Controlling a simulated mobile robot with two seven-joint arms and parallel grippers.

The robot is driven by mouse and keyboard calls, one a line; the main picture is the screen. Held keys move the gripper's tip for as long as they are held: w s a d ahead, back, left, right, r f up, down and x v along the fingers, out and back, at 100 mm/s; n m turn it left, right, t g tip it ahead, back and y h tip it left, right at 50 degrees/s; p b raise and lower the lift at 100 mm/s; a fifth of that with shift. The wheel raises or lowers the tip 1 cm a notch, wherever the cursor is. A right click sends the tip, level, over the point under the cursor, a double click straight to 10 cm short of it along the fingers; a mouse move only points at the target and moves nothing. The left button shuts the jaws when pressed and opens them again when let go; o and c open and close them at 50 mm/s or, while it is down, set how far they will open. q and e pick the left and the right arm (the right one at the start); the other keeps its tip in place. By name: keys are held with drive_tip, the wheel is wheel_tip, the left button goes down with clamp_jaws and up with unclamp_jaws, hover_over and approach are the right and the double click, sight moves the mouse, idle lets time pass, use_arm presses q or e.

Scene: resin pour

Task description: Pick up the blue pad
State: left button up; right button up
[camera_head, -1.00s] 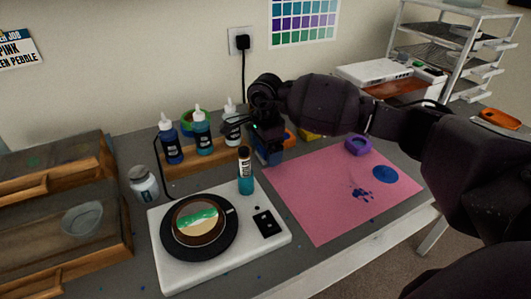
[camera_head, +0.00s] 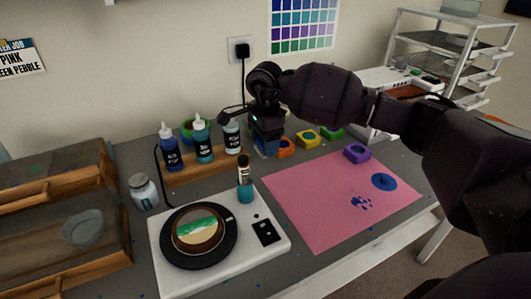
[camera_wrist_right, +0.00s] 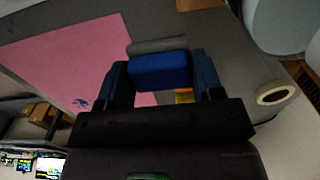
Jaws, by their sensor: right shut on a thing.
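The blue pad (camera_wrist_right: 160,72) is a small blue block between the two fingers of my right gripper (camera_wrist_right: 161,84) in the right wrist view. The fingers are shut on it from both sides. In the head view my right gripper (camera_head: 267,140) points down behind the pink sheet, just right of the bottle rack. A little of the blue pad (camera_head: 268,148) shows there under the dark fingers, close to the orange pad. Whether it clears the table is hard to tell. My left gripper is not in view.
Orange (camera_head: 286,147), yellow (camera_head: 307,137), green (camera_head: 333,131) and purple (camera_head: 357,153) pads stand near my right gripper. A pink sheet (camera_head: 315,215) with blue marks lies in front. A rack of bottles (camera_head: 205,165) is to the left, behind a white scale (camera_head: 180,282).

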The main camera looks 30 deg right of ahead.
wheel_tip(320, 180, up, 15)
drive_tip(key=shift+p, duration=0.4)
